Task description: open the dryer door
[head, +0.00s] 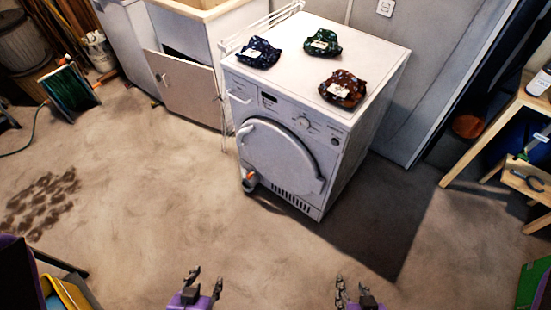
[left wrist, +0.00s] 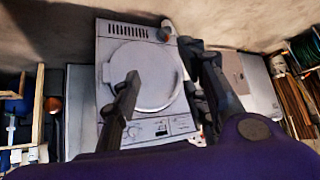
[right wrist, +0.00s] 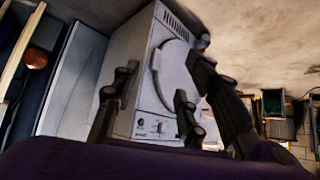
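The white dryer (head: 285,120) stands upright at the back centre in the head view. Its round door (head: 278,158) is shut flush in the front face, with a curved rim along its top and right side. The dryer also shows upside down in the left wrist view (left wrist: 113,68) and the right wrist view (right wrist: 139,60). My left gripper (head: 205,276) is open and empty, above the floor well in front of the dryer. My right gripper (head: 357,283) is open and empty, to the right of it. Both are apart from the door.
Several dark patterned cloth bundles (head: 322,42) lie on the dryer's top. A white cabinet (head: 190,88) with an ajar door and a drying rack stand left of it. A wooden workbench (head: 510,120) stands at right. A green hose reel (head: 69,88) is at left.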

